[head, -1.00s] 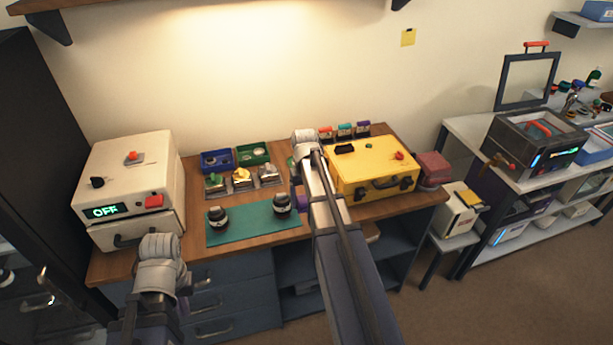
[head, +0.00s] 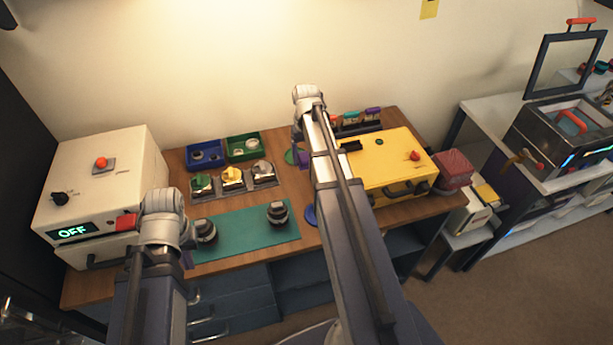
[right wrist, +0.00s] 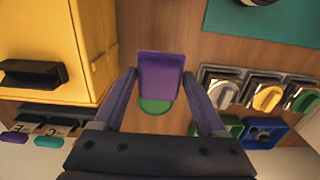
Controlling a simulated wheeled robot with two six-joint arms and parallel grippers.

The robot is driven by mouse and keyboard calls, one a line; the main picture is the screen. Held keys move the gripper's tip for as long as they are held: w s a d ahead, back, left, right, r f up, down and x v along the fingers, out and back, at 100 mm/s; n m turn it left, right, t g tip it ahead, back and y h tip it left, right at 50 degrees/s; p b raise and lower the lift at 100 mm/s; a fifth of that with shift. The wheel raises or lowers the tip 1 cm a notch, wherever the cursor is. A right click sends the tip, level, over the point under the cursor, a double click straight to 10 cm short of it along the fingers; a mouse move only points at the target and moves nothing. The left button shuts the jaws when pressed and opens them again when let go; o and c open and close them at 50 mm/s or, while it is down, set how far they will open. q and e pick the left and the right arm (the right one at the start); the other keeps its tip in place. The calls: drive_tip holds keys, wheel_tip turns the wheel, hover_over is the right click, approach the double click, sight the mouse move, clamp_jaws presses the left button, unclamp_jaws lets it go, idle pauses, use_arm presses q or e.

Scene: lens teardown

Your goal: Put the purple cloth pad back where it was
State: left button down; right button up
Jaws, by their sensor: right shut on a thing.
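The purple cloth pad (right wrist: 160,78) is a small purple square between the fingertips of my right gripper (right wrist: 160,82) in the right wrist view, which is shut on it. The pad covers part of a flat green disc (right wrist: 155,106) on the wooden bench; I cannot tell if the pad touches it. In the head view my right arm hides most of this gripper, left of the yellow case (head: 390,170). My left gripper (head: 187,258) is low at the bench's front left; its fingers are mostly hidden by its wrist.
A blue disc (head: 310,215) lies beside the green mat (head: 245,235), which holds two dark lens parts. Behind are a tray of three round parts (head: 232,180), blue (head: 205,153) and green bins (head: 243,148), and a tagged rack (head: 357,121). A white oven-like box (head: 100,185) stands left.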

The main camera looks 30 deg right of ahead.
sight(306, 183)
drive_tip(key=shift+s+a+f, duration=0.1)
drive_tip(key=shift+f, duration=0.05)
wheel_tip(306, 183, down, 10)
drive_tip(key=b, duration=1)
drive_tip(key=shift+r, duration=0.25)
drive_tip(key=shift+f, duration=0.15)
drive_tip(key=o, duration=1.1)
drive_tip(key=shift+o, duration=0.2)
wheel_tip(306, 183, up, 12)
drive_tip(key=p, duration=1.2)
drive_tip(key=shift+r, duration=0.2)
